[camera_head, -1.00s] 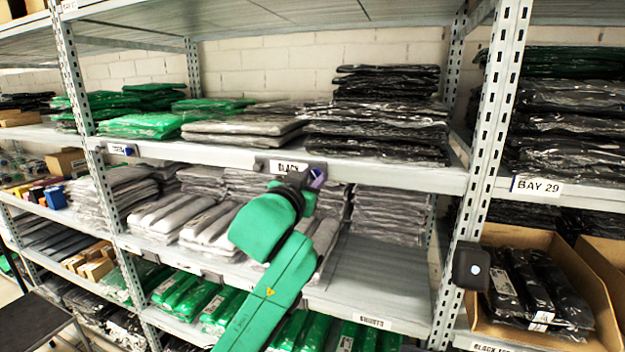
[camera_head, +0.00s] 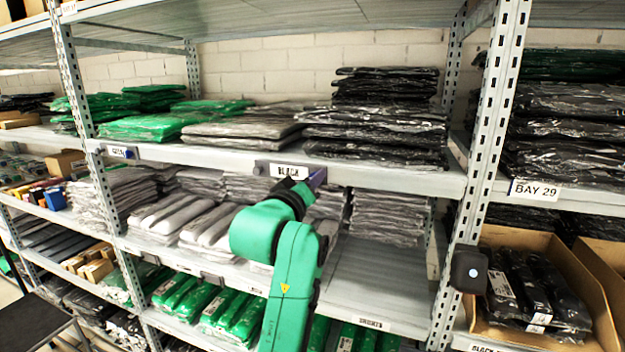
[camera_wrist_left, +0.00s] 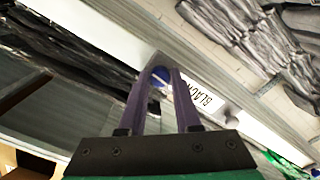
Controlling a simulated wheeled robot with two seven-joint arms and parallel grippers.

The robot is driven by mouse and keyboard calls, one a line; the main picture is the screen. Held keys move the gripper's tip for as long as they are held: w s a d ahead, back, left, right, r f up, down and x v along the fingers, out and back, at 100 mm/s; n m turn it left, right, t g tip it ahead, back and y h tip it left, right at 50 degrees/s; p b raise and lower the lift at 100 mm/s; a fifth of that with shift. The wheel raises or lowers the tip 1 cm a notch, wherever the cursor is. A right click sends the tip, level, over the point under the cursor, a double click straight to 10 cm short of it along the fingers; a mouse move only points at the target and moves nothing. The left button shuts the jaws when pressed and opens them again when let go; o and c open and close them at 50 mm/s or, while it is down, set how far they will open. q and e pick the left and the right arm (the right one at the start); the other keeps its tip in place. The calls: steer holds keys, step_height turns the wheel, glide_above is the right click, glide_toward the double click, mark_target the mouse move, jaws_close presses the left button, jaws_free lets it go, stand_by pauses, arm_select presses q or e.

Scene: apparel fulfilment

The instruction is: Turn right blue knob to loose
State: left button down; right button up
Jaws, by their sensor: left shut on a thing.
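The right blue knob (camera_wrist_left: 159,76) shows in the left wrist view between the purple fingertips, beside the BLACK label. My left gripper (camera_head: 317,178) is at the shelf edge, at the right end of the BLACK label (camera_head: 290,171). It is shut on the knob, with a finger on either side. In the head view the gripper hides the knob. The left blue knob (camera_head: 128,154) sits on the same shelf edge, at the right end of another label. My right gripper is not in view.
Bagged black garments (camera_head: 375,135) lie on the shelf above the gripper. Grey bagged stacks (camera_head: 385,215) fill much of the shelf below, with bare room at its right. A perforated upright (camera_head: 487,150) and a cardboard box (camera_head: 595,285) stand to the right.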

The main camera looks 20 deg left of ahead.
arm_select(q)
steer(key=shift+f+n, duration=0.1)
steer(key=shift+n, duration=0.5)
steer(key=c, duration=0.6)
jaws_free()
steer(key=shift+w, duration=0.15)
